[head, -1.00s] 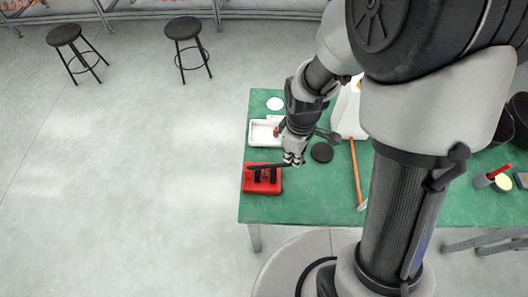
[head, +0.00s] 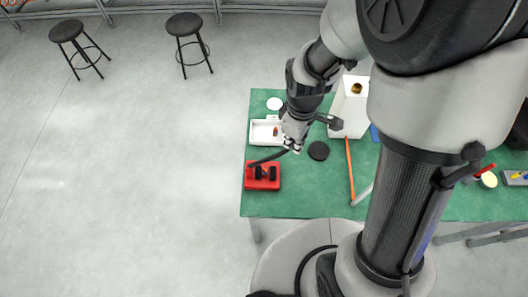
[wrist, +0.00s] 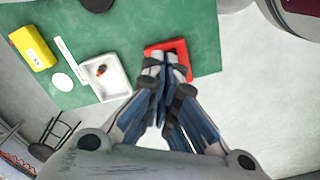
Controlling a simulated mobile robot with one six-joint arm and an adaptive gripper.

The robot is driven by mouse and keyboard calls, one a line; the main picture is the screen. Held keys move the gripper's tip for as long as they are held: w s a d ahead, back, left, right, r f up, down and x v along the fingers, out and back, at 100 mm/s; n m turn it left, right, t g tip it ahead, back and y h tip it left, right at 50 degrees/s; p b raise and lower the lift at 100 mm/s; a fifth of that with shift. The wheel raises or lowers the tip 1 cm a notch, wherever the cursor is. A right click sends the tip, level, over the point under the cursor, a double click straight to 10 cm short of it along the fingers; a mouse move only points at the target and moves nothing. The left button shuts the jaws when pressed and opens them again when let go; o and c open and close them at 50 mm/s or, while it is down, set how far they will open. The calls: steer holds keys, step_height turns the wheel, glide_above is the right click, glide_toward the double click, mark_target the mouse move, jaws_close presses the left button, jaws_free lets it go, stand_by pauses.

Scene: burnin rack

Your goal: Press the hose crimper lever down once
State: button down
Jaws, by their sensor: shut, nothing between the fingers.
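The hose crimper has a red base (head: 262,183) at the left front of the green table. Its dark lever (head: 266,157) slopes up to the right from the base, its far end beside my fingers. My gripper (head: 293,149) is shut and empty at or just above that end; I cannot tell whether they touch. In the wrist view, my closed fingers (wrist: 165,62) overlap the red base (wrist: 178,46) and hide much of it and the lever.
A white tray (head: 257,132) with a small reddish item lies behind the crimper. The wrist view shows a yellow block (wrist: 33,47).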

step_height(320, 180, up, 6)
steer(key=p, duration=0.4)
stand_by(0.6)
steer(key=s+d+r+m+t+b, duration=0.4)
steer(key=s+d+r+m+b, duration=0.2)
steer(key=s+r+m, duration=0.5)
steer(key=s+b, duration=0.2)
steer(key=shift+s+d+r+m+t+b, duration=0.2)
steer(key=shift+s+r+m+t+b, duration=0.1)
steer(key=shift+b, duration=0.1)
